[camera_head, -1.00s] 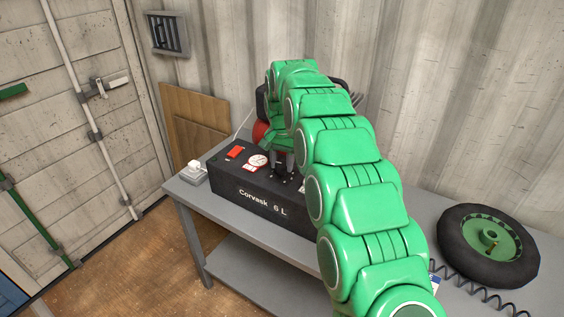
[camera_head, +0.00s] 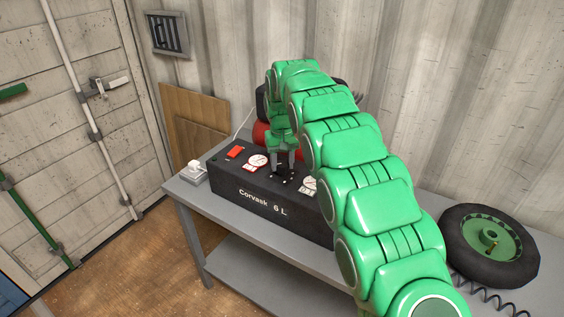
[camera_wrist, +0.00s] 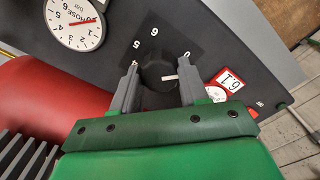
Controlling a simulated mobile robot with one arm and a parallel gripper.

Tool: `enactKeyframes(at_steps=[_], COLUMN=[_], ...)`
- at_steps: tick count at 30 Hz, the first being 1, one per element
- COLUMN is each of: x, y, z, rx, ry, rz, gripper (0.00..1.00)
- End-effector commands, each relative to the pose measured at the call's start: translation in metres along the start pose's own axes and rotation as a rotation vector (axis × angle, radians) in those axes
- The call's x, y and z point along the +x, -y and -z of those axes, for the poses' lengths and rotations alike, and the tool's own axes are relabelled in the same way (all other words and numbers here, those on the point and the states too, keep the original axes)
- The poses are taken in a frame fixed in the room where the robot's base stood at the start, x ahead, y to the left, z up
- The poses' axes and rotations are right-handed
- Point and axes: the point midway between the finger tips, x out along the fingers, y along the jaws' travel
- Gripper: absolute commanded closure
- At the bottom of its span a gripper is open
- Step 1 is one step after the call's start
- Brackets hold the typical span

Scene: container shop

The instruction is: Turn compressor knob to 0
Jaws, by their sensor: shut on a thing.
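The compressor (camera_head: 240,192) is a black box marked "Corvask 6 L" on the grey workbench, with a red tank (camera_head: 262,134) behind it. Its round black knob (camera_wrist: 158,72) has a white pointer mark and sits on a dark plate with digits such as 5 and 6 beside it. My gripper (camera_wrist: 159,82) points down at the panel, with one grey finger on each side of the knob, shut on it. In the head view my gripper (camera_head: 284,172) stands on the panel between two gauges, and the knob is mostly hidden there.
A white gauge (camera_wrist: 75,22) lies to one side of the knob, and a red-framed label (camera_wrist: 229,80) to the other. A red switch (camera_head: 236,152) is on the panel's left. A wheel (camera_head: 490,245) lies on the bench at right. A white plug (camera_head: 194,168) sits at the bench's left corner.

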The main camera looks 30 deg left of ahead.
Motion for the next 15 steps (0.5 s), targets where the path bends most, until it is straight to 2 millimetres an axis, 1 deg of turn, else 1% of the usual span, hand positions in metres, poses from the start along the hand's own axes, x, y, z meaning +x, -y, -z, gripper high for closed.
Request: enactKeyframes(at_steps=[14, 15], x=[-0.0004, -0.0004], y=[0.0012, 0.0011], z=[0.0004, 0.0004], rx=[-0.015, -0.015], ry=[-0.002, -0.002], rz=[0.001, 0.001], gripper=[0.87, 0.50])
